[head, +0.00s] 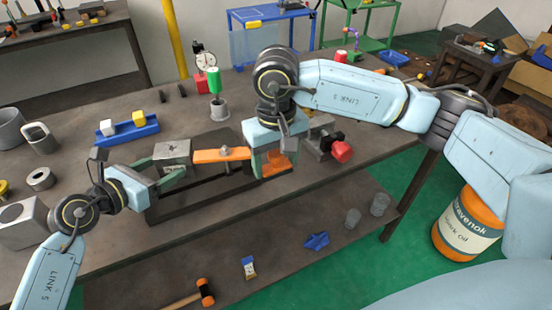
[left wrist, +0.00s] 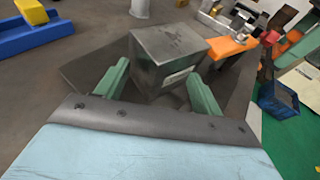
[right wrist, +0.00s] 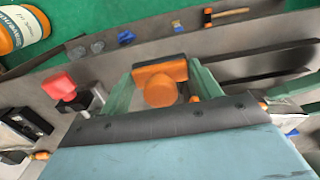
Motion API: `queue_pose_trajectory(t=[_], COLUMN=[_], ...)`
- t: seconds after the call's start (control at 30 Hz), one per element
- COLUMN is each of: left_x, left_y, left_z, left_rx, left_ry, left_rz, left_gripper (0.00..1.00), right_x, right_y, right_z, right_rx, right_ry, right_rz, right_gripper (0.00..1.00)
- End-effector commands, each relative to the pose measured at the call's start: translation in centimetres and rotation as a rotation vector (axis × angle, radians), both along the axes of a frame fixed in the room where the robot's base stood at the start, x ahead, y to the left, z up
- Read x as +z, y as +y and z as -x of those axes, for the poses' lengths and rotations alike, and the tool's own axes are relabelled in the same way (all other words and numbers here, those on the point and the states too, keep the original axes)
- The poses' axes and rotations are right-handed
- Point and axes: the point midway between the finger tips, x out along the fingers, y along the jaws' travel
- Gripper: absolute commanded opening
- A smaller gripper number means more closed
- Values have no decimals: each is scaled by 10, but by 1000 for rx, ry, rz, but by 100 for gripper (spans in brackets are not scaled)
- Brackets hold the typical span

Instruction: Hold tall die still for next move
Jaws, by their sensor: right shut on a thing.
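A grey steel block (head: 172,152), which I take to be the tall die, stands upright at the left end of a dark base plate (head: 185,205). My left gripper (head: 158,172) is open, its green fingers reaching toward the block's near sides. In the left wrist view the block (left wrist: 168,60) fills the space just beyond and between the fingertips (left wrist: 160,85); contact is unclear. An orange clamp bar (head: 215,155) with a bolt lies right of the block. My right gripper (head: 272,165) is shut on an orange handle (right wrist: 160,85) with a round knob at the fixture's right end.
A blue holder (head: 128,131) with white and yellow cubes stands behind the block. A dial gauge (head: 205,62) and a green-handled tool in a cup (head: 217,100) stand further back. A red-knobbed part (head: 340,151) is to the right. Metal cups (head: 40,138) stand at the left.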

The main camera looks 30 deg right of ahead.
Motion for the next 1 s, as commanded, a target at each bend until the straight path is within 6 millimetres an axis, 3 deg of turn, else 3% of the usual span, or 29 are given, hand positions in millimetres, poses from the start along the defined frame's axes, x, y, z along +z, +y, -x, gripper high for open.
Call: queue_pose_trajectory(t=[0.5,0.67,1.0], left_x=[-5,-4,-4], left_y=[-12,-12,-13], left_z=[-7,-7,-6], left_rx=[-2,-2,-4], left_ry=[1,1,1], left_rz=[1,1,3], left_gripper=[66,49,42], right_x=[-5,-5,-5], right_y=[0,0,0], right_z=[0,0,0], right_rx=[0,0,0], right_ry=[-1,-1,-1], right_rz=[0,0,0], right_gripper=[45,45,45])
